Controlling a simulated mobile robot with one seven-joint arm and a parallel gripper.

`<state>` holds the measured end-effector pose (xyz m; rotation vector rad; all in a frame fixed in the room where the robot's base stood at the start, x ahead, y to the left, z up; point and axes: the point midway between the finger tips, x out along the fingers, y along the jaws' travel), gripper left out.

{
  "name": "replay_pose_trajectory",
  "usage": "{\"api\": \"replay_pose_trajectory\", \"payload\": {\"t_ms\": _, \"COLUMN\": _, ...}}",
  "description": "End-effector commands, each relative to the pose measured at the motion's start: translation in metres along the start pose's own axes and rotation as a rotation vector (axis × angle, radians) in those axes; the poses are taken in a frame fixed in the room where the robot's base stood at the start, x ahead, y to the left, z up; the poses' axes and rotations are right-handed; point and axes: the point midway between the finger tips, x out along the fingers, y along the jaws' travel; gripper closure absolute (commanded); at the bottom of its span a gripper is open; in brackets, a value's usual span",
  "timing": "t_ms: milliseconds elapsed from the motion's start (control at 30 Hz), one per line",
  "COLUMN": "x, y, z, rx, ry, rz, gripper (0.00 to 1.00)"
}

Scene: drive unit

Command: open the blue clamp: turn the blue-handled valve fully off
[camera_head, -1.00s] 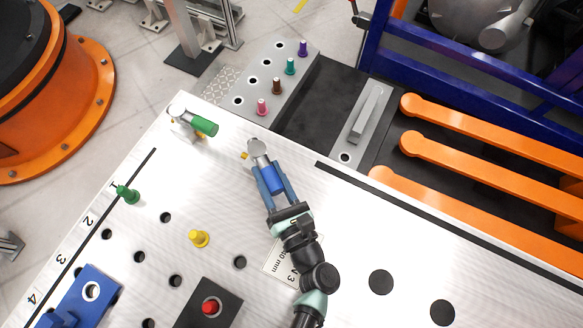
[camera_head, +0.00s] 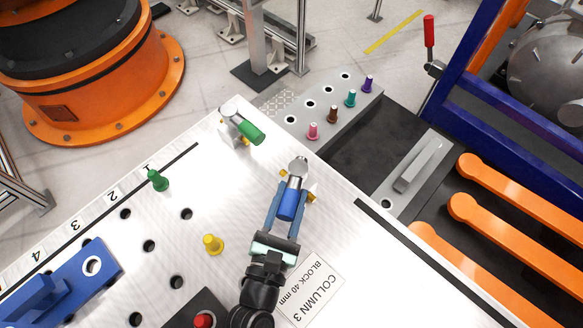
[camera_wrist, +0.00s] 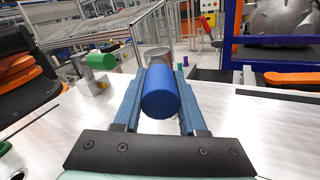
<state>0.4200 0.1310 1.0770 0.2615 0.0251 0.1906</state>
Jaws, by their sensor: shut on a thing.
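The blue-handled valve (camera_head: 291,204) stands near the far edge of the metal table, its silver body (camera_head: 298,168) beyond the blue handle and small yellow parts beside it. My gripper (camera_head: 287,206) is shut on the blue handle, one finger along each side. In the wrist view the round end of the blue handle (camera_wrist: 161,92) sits between the two blue fingers (camera_wrist: 159,100). The silver body behind it is partly hidden by the handle. The handle points toward my gripper, down and slightly left in the head view.
A green-handled valve (camera_head: 250,132) stands to the left near the table corner. A green peg (camera_head: 158,180), a yellow peg (camera_head: 213,244) and a blue block (camera_head: 60,285) are on the table. A grey rack (camera_head: 325,112) with several coloured pegs lies beyond the edge. Table right of my gripper is largely clear.

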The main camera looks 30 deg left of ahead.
Motion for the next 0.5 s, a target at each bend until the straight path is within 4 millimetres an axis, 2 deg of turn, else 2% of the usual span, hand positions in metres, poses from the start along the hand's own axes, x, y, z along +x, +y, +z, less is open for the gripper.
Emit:
{"api": "replay_pose_trajectory", "payload": {"t_ms": 233, "x": 0.0001, "y": -0.001, "z": 0.0006, "rx": -0.002, "ry": 0.0, "rz": -0.002, "gripper": 1.0}}
{"api": "replay_pose_trajectory", "payload": {"t_ms": 267, "x": 0.0001, "y": -0.001, "z": 0.0005, "rx": -0.002, "ry": 0.0, "rz": -0.002, "gripper": 0.56}}
{"api": "replay_pose_trajectory", "payload": {"t_ms": 400, "x": 0.0001, "y": -0.0008, "z": 0.0005, "rx": -0.002, "ry": 0.0, "rz": -0.001, "gripper": 0.31}}
{"api": "replay_pose_trajectory", "payload": {"t_ms": 500, "x": 0.0001, "y": -0.0006, "z": 0.0003, "rx": -0.002, "ry": 0.0, "rz": 0.0, "gripper": 0.3}}
